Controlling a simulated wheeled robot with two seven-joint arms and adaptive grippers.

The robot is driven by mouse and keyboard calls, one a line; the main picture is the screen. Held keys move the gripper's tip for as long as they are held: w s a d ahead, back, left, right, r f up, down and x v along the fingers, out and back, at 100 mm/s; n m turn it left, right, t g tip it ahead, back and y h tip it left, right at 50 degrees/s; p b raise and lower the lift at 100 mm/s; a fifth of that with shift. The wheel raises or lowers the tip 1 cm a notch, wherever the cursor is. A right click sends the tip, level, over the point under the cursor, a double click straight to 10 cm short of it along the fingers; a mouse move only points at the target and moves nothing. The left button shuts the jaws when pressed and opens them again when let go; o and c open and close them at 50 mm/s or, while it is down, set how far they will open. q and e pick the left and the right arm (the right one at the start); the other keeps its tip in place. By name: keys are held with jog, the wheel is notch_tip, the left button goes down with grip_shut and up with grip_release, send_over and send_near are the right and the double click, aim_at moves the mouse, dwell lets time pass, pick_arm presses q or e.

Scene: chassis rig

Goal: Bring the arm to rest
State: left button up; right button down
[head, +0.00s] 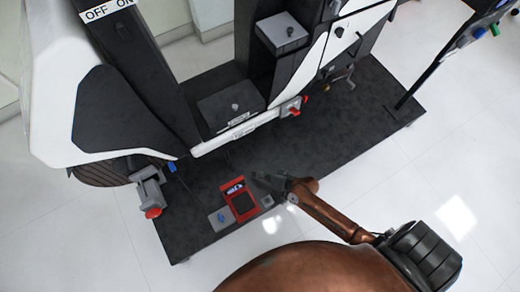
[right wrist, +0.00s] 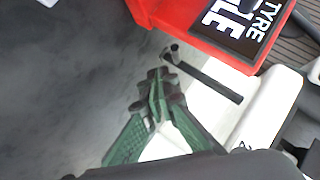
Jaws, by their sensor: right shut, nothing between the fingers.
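My right gripper (head: 258,177) hangs above the dark platform (head: 330,130) in the head view, at the end of my brown arm (head: 328,215). In the right wrist view its green-padded fingers (right wrist: 157,80) come together at the tips, with nothing between them. The gripper appears in the picture just up and right of a red tray (head: 244,206). Its height above the platform is hard to tell. My left gripper is not in view.
A white and black chassis (head: 310,60) stands on the platform. A grey clamp with a red knob (head: 152,212) is at left. A grey block with a blue knob (head: 221,218) lies beside the tray. A red lettered part (right wrist: 225,25) is close in the right wrist view. White floor lies lower right.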

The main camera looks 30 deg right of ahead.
jog(key=shift+v, duration=0.85)
